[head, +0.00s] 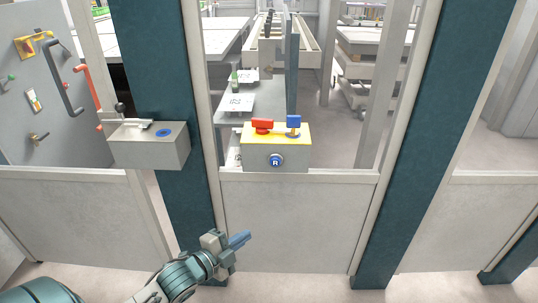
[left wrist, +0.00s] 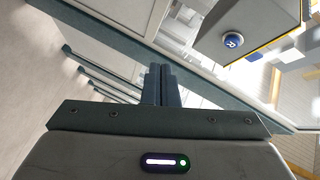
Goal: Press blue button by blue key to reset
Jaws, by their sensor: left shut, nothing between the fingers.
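The blue button marked R (head: 276,160) is on the front face of a grey box with a yellow top (head: 303,154). The blue key (head: 293,122) stands on the right of that top, and a red key (head: 262,125) is on its left. My left gripper (head: 246,238) is shut and empty, below and left of the box, well apart from it. In the left wrist view, the shut fingers (left wrist: 161,85) point up the picture, and the blue button (left wrist: 232,40) shows at the upper right. My right gripper is not in view.
A second grey box (head: 150,150) with a blue disc and a lever is mounted on the dark post (head: 163,60) at left. A grey panel with handles (head: 45,90) stands at far left. The fence's lower panel (head: 295,225) is behind my gripper.

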